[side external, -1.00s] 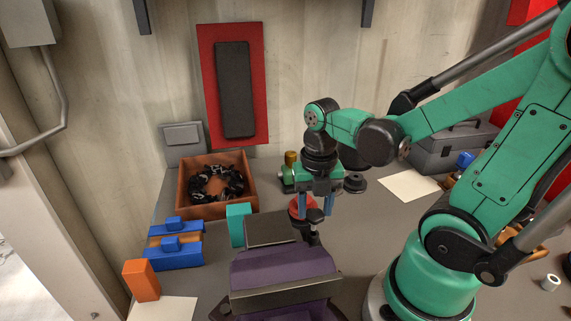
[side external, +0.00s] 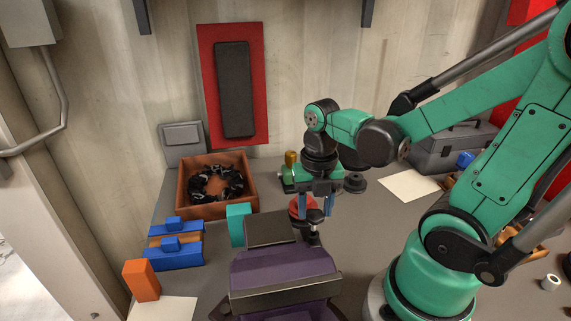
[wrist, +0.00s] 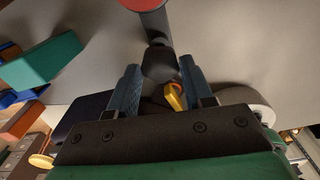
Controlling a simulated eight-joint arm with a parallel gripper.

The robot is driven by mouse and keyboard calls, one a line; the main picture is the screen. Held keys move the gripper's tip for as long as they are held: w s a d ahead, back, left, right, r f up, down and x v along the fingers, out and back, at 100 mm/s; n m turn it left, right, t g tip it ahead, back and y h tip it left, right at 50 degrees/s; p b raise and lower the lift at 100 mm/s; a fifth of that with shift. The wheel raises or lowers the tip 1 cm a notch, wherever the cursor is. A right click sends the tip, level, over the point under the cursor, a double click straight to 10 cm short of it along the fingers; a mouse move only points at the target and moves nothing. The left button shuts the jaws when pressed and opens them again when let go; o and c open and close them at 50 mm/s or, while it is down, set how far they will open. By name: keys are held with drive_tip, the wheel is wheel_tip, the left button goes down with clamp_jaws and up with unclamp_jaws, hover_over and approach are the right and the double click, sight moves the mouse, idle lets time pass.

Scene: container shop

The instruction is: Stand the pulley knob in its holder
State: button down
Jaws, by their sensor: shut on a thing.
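My gripper (wrist: 158,75) is shut on a dark knob-like end (wrist: 160,62) of the pulley knob. A grey stem runs from that end to a red disc (wrist: 140,4), cut off by the top of the wrist view. In the side view the red part (side external: 296,207) shows beside my blue fingers, with dark parts (side external: 315,216) at the fingertips. It is just behind the purple and dark block, low over the table. A dark stepped round piece (side external: 355,183) stands behind on the right; I cannot tell whether it is the holder.
A purple machine with a dark block (side external: 285,265) stands in front. A teal block (side external: 239,225) and blue-and-wood pieces (side external: 173,245) are to the left. An orange-brown bin (side external: 205,208) with black coils is at the back left. A paper sheet (side external: 408,186) lies at the right.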

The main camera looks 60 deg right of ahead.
drive_tip(key=shift+f, duration=0.9)
idle(0.4)
drive_tip(key=shift+c, duration=1.4)
unclamp_jaws()
drive_tip(key=shift+r, duration=3.5)
